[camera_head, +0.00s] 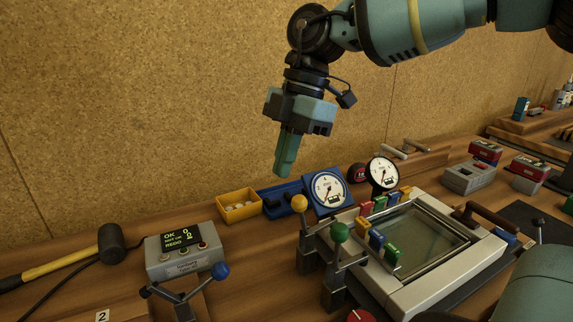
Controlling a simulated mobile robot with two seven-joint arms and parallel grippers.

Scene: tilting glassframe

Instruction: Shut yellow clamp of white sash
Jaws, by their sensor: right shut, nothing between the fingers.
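The white sash (455,261) is a pale frame around a glass pane, lying on the bench at right. A clamp with a yellow ball knob (299,202) stands at its left corner, its handle pointing up. A similar clamp with a green ball knob (339,232) stands just in front of it, beside the frame's left edge. Whether the yellow clamp's pad touches the frame is too small to tell. My right gripper (284,172) hangs fingers-down above and behind the yellow knob, shut and empty, apart from it. My left gripper is not in view.
Colored tabs (377,240) line the sash's left side. Gauges (328,190) and a yellow bin (238,206) stand behind. A display box (183,256), a blue-knobbed lever (220,270) and a mallet (111,242) are at left. A corkboard wall (150,100) rises behind the bench.

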